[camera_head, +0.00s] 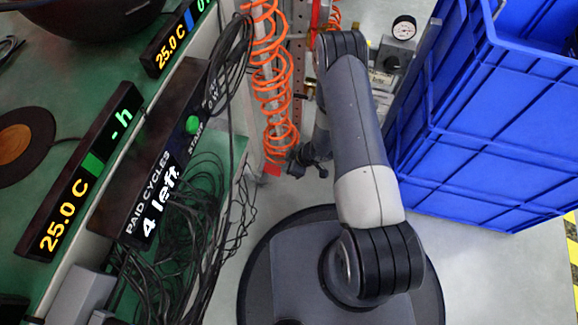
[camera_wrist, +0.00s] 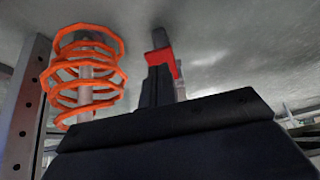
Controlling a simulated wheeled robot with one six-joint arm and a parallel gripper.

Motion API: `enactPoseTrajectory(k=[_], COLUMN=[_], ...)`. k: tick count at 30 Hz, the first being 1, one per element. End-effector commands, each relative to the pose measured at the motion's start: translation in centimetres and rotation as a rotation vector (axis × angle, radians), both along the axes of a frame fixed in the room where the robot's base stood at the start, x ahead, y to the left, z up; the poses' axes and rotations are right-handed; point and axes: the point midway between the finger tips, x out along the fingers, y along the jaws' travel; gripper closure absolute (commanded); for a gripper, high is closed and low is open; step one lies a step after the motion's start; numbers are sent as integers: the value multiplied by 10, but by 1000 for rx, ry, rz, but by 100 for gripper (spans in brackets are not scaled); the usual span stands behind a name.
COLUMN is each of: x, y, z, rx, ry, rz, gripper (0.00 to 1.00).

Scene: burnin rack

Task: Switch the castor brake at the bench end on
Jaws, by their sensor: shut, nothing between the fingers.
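A small red tab (camera_head: 272,170), the only part that looks like a brake lever, shows low by the bench end in the head view. A red angled piece (camera_wrist: 166,62) shows at the fingers in the wrist view; I cannot tell whether it is the same part or whether they touch. The castor wheel and the lever's on or off position cannot be made out. My gripper (camera_head: 316,164) is low beside the bench end, right of the red tab, partly hidden by my arm. Its dark fingers (camera_wrist: 158,88) are shut with nothing held.
An orange coiled hose (camera_head: 270,80) hangs at the bench end, close left of my gripper in the wrist view (camera_wrist: 85,75). Loose black cables (camera_head: 180,235) spill over the green bench (camera_head: 90,85). Blue crates (camera_head: 490,130) stand at right. Some grey floor (camera_head: 490,270) is clear.

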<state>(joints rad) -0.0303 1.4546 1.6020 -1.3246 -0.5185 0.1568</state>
Motion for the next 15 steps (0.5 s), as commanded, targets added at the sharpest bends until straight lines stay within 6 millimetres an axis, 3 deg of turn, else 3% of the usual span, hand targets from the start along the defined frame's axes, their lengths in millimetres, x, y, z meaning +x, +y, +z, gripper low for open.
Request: enactPoseTrajectory(k=[1,6,15], x=[-2,-14,-28], y=[-3,-39,-74], z=[15,33,53], rx=[0,2,3], ry=[0,1,-2], rz=[-2,-6,-1], gripper=[100,100,100])
